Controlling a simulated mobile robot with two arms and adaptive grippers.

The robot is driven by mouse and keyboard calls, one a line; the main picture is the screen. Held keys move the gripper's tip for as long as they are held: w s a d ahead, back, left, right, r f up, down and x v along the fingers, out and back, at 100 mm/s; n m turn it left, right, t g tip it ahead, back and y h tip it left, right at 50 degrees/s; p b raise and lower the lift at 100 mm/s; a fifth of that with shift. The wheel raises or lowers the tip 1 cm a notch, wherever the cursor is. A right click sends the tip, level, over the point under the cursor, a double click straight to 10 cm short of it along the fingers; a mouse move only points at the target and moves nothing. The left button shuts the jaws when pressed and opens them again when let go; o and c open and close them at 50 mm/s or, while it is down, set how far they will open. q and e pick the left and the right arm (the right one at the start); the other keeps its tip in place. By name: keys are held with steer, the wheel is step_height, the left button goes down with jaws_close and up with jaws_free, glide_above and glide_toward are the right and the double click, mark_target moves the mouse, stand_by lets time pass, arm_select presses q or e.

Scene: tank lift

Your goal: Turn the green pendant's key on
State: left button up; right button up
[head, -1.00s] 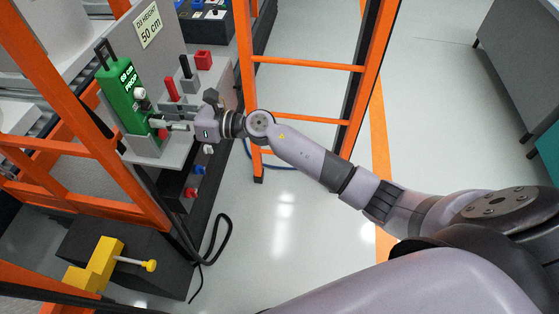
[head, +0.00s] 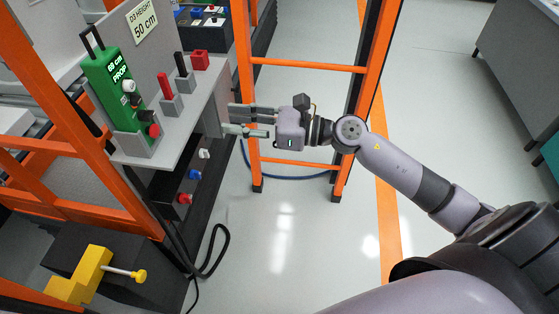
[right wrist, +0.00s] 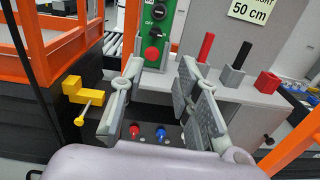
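The green pendant (head: 112,80), marked "PROP", stands upright in a grey holder on the grey shelf. On its face I see a pale round part (head: 128,86), a small dark part below it, and a red button (head: 153,130) at the bottom. In the right wrist view the pendant (right wrist: 166,30) carries a dark round switch (right wrist: 157,33) under an "OFF" label, above a red button (right wrist: 152,54). I cannot tell how the key is turned. My right gripper (head: 233,118) is open and empty, right of the pendant and apart from it. My left gripper is out of view.
Red (head: 165,86) and black (head: 181,64) handles stand in grey holders beside the pendant, with a red block (head: 200,60) behind. Orange frames (head: 305,65) rise left and behind. A yellow bracket (head: 85,275) sits low left. Open floor lies below my right arm.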

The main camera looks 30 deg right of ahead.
steer(key=w+d+f+m+t+h, duration=0.1)
steer(key=d+f+m+h, duration=0.2)
steer(key=f+m, duration=0.4)
steer(key=w+d+f+m+t+h+p, duration=0.1)
steer(key=w+d+f+m+h, duration=0.1)
steer(key=d+f+m, duration=0.2)
steer(key=w+d+f+m+t+h, duration=0.2)
steer(key=d+f+m+h, duration=0.1)
steer(key=f+m, duration=0.7)
steer(key=shift+d+f+h, duration=0.3)
steer(key=shift+d+f, duration=0.55)
steer(key=shift+f, duration=0.3)
steer(key=s+d+f+m+g+h, duration=0.25)
steer(key=s+f+m, duration=0.55)
steer(key=f, duration=0.6)
steer(key=s+d+f+m+g+h, duration=0.1)
steer(key=s+f+m+g+h, duration=0.4)
steer(key=s+f, duration=0.7)
steer(key=s+a+f+m+g, duration=0.2)
steer(key=s+f, duration=0.3)
steer(key=s, duration=0.4)
steer(key=s+a+f+m+g+y, duration=0.1)
steer(key=s+f+m, duration=0.3)
steer(key=s, duration=0.6)
steer(key=s+a+f+m+g, duration=0.3)
steer(key=s+f, duration=0.3)
steer(key=s, duration=0.3)
steer(key=shift+s+a+f+m+y, duration=0.15)
steer(key=shift+a+m+y, duration=0.2)
steer(key=shift+m, duration=0.05)
